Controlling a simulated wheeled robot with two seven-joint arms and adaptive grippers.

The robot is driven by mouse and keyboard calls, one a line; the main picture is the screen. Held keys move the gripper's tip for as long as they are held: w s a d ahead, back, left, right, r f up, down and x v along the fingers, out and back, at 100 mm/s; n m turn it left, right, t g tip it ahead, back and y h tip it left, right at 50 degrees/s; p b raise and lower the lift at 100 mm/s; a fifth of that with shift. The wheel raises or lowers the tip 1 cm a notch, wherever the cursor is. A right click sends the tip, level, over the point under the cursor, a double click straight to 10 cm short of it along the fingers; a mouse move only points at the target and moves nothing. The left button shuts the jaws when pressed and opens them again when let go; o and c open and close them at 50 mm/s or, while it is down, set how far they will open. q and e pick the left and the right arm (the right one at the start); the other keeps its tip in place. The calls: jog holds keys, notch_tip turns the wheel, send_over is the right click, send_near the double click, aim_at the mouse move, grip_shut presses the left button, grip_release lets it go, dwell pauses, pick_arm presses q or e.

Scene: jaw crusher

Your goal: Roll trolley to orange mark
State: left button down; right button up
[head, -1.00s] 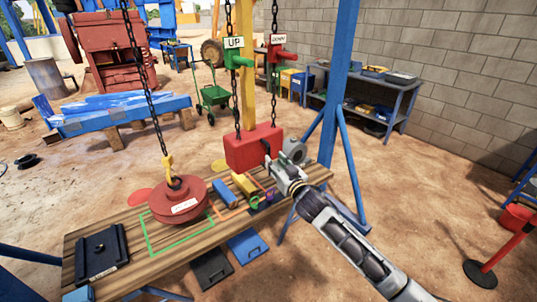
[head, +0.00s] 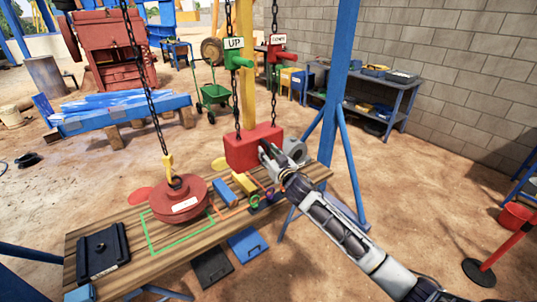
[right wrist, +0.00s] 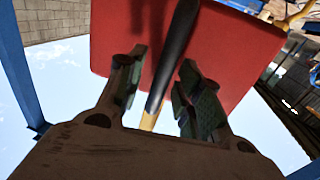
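A red block (head: 250,150) hangs on two chains by the yellow post, at the bench's back edge. In the right wrist view its red face (right wrist: 235,55) fills the upper middle, and a black bar (right wrist: 172,55) runs down from it. My right gripper (head: 266,150) is at the block's right side. In the wrist view its fingers (right wrist: 158,92) are apart, with the black bar between them and gaps beside it. An orange outline (head: 232,213) is on the bench, partly covered. I cannot tell which part is the trolley. My left gripper is not in view.
A red round weight (head: 180,205) with a yellow hook (head: 168,165) and chain is on the wooden bench (head: 190,238), by a green outline. Yellow and blue blocks are behind it. Green UP (head: 236,60) and red (head: 276,55) signed handles are above. A blue post (head: 335,85) stands right.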

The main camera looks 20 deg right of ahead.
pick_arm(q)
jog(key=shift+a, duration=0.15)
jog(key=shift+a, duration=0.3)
pick_arm(e)
grip_shut()
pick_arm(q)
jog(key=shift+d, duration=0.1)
